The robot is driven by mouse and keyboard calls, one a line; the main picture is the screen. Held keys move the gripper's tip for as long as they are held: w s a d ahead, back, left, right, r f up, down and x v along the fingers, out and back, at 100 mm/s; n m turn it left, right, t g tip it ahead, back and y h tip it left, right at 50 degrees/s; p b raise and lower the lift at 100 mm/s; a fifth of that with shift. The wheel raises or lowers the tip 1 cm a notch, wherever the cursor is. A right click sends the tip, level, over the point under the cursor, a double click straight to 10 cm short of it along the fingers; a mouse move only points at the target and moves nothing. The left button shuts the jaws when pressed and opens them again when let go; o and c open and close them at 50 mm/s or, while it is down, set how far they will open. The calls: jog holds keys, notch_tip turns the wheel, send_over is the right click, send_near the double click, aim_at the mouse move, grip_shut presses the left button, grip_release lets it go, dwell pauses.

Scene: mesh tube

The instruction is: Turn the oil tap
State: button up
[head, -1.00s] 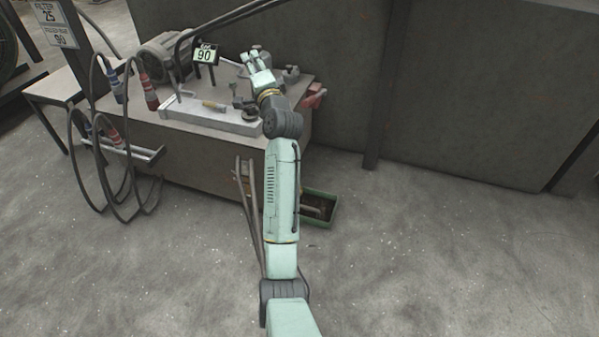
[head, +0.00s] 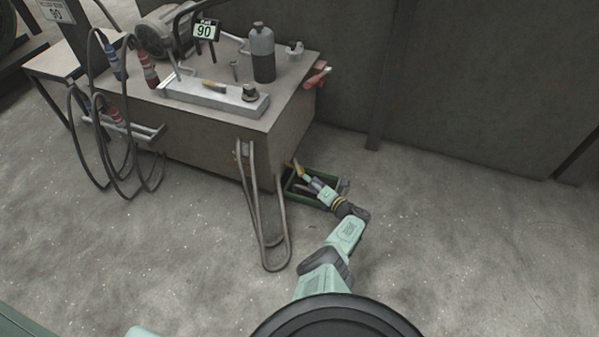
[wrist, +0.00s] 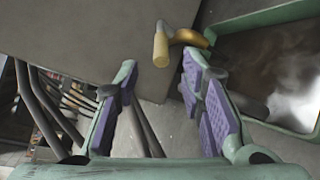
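The oil tap (wrist: 190,38) shows in the wrist view at the side of the cabinet. It has a bent brass-coloured body and a lever with a yellow end (wrist: 161,50). In the head view the tap (head: 296,167) is a small yellowish shape at the cabinet's lower right corner. My gripper (wrist: 158,72) is open, with purple pads on its fingers. The lever's yellow end appears ahead of the gap between the fingertips, with no visible contact. In the head view my gripper (head: 311,180) is low over the green tray, partly blending with the tap.
A green tray (head: 336,183) with dark liquid stands on the floor; its rim (wrist: 255,17) is close right of my gripper. Hoses (head: 275,262) loop down the cabinet's front. A bottle (head: 262,55) and a metal block (head: 215,98) stand on the cabinet top (head: 300,70). Floor at right is clear.

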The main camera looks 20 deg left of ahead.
aim_at(299, 170)
jog(key=b+x, duration=0.2)
jog(key=x, duration=0.1)
jog(key=b+x, duration=0.3)
jog(key=x, duration=0.1)
jog(key=shift+w+a+f, duration=0.1)
jog(key=shift+a+f, duration=0.05)
jog(key=shift+f, duration=0.15)
jog(key=shift+w+a, duration=0.3)
jog(key=shift+a, duration=0.2)
jog(key=shift+c, duration=0.2)
grip_shut()
